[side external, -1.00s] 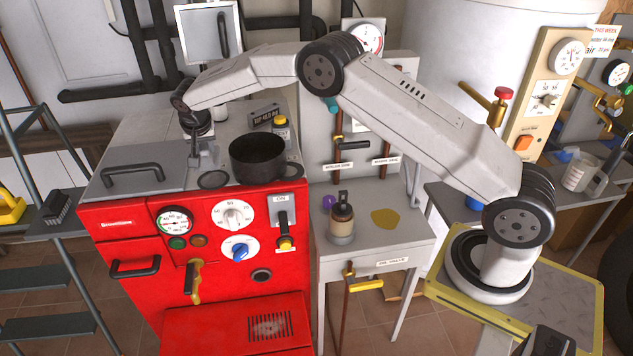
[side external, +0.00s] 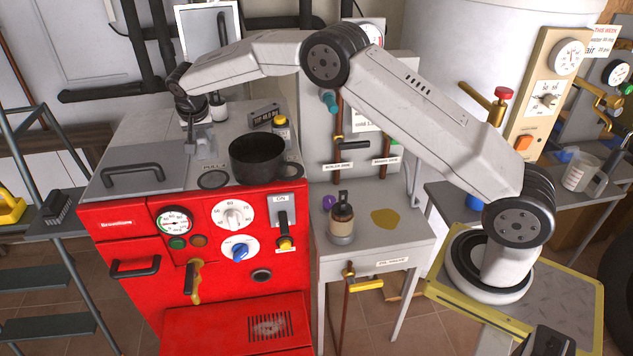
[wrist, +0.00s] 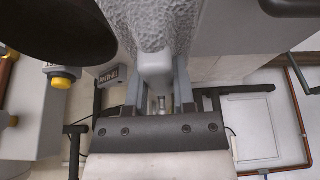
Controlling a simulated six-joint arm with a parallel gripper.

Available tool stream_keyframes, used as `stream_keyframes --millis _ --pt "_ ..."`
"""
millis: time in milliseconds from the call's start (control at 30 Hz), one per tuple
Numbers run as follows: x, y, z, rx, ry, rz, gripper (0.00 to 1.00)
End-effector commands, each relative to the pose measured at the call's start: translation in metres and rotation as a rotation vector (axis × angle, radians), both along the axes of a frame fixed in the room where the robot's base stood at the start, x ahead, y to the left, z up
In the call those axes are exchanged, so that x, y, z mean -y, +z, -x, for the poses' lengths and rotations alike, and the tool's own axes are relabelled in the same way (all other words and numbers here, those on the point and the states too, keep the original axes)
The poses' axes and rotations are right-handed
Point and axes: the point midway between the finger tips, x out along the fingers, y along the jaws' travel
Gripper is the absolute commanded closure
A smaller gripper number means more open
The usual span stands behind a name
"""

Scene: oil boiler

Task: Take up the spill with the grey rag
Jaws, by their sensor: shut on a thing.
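The spill (side external: 385,218) is a flat olive-yellow patch on the small grey table right of the red boiler. My gripper (side external: 190,146) is at the back left, over the boiler's grey top, well left of the spill. In the wrist view my gripper (wrist: 158,82) is shut on the grey rag (wrist: 155,28), a crinkled pale grey cloth between the fingers. In the side view the rag (side external: 204,139) is small and partly hidden by the gripper. I cannot tell whether it touches the boiler top.
A black pot (side external: 258,158) stands on the boiler top right of my gripper. An oil can (side external: 341,220) and a purple item (side external: 328,201) stand left of the spill.

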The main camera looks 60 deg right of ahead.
Motion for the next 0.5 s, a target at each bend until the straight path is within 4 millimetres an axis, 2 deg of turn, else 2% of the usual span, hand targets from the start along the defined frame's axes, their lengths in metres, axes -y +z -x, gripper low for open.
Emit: stream_keyframes --millis 267,500 --pt "0.004 0.001 0.004 0.000 -0.016 0.000 1.00" --pt "0.019 0.001 0.021 0.000 -0.080 0.000 1.00"
